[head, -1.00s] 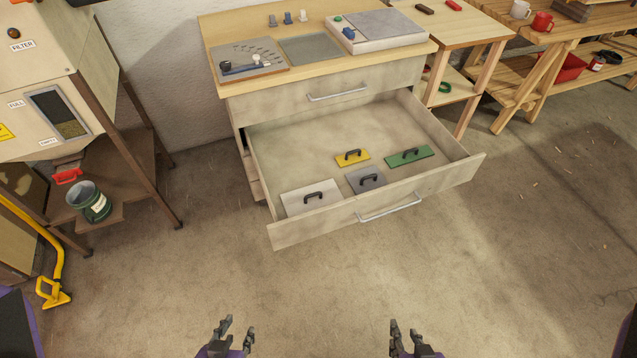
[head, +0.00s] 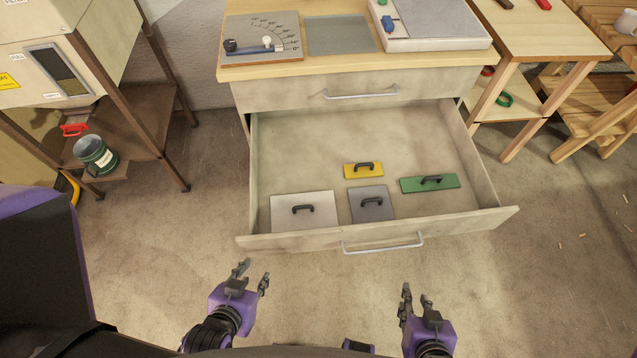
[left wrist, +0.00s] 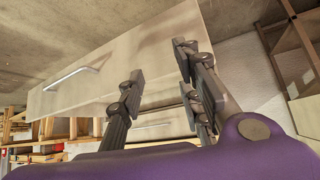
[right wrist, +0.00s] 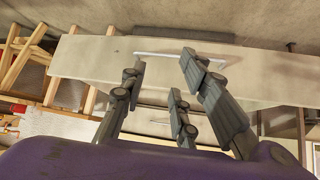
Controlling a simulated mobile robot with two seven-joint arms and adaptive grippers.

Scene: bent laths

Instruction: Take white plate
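The white plate (head: 288,214) with a black handle lies flat in the front left corner of the open drawer (head: 300,150). A grey plate (head: 372,206), a yellow plate (head: 352,172) and a green plate (head: 445,184), each with a black handle, lie in the same drawer. My left gripper (head: 254,278) is open and empty, in front of the drawer and below the white plate in the picture. My right gripper (head: 415,298) is open and empty, further right in front of the drawer. Both wrist views show the drawer front beyond the spread fingers; the plates are hidden there.
The drawer's front panel with its metal handle (head: 383,244) stands between my grippers and the plates. The workbench top (head: 330,62) is above the drawer.

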